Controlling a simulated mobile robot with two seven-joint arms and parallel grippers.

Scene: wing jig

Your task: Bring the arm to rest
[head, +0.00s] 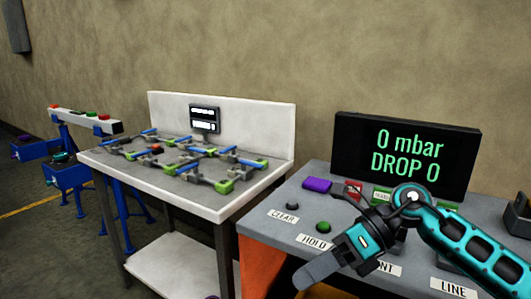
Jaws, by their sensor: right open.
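My right arm comes in from the right, over the front of the grey console (262,222). My right gripper (312,275) points down and left past the console's front edge, near the HOLD label. It is open, seen from the side, and I see nothing held in it. My forearm and gripper cover part of the console's labels and controls. My left gripper is not in view.
A dark screen (405,152) on the console reads "0 mbar DROP 0". A purple block (317,185) and a green button (323,227) sit on the console. Left stands a white-topped table (215,212) with blue and green fixtures. Blue stands (68,175) are farther left.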

